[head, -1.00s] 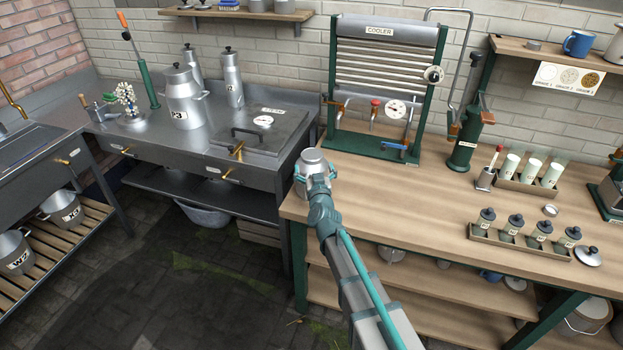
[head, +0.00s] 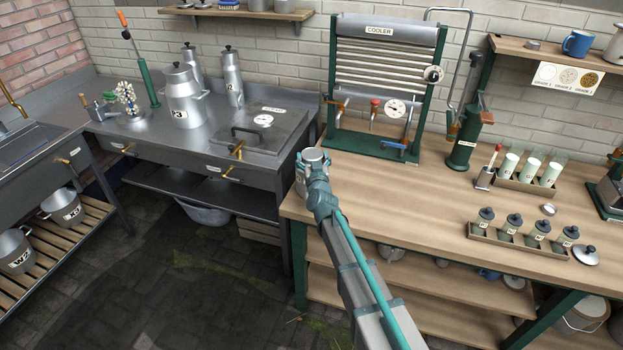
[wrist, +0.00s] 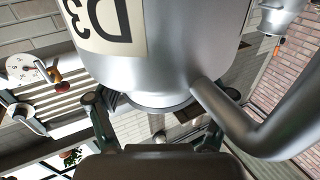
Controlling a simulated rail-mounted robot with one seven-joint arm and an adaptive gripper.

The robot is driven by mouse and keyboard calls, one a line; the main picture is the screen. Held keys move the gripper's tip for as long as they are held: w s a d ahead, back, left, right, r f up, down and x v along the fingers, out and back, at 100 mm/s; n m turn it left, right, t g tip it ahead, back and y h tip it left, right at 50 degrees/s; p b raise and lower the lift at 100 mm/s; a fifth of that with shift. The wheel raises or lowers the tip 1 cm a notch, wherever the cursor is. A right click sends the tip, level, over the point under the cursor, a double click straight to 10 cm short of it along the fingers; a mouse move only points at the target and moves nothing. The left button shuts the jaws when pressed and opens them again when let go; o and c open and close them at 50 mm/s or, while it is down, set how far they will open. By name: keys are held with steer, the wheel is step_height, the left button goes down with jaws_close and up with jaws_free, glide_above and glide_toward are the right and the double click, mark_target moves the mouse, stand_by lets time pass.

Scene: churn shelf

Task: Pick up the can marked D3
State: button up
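In the head view my gripper (head: 315,172) and the metal can (head: 302,181) are at the left end of the wooden bench. My arm hides part of the can, and its label does not show there.
The cooler (head: 385,80) stands behind on the wooden bench (head: 400,190). A can with a label ending in 3 (head: 184,100) stands on the metal counter at left. Small lidded jars (head: 514,224) stand in a rack at right. The middle of the bench is clear.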

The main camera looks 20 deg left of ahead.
jaws_close()
steer(key=shift+r, duration=0.1)
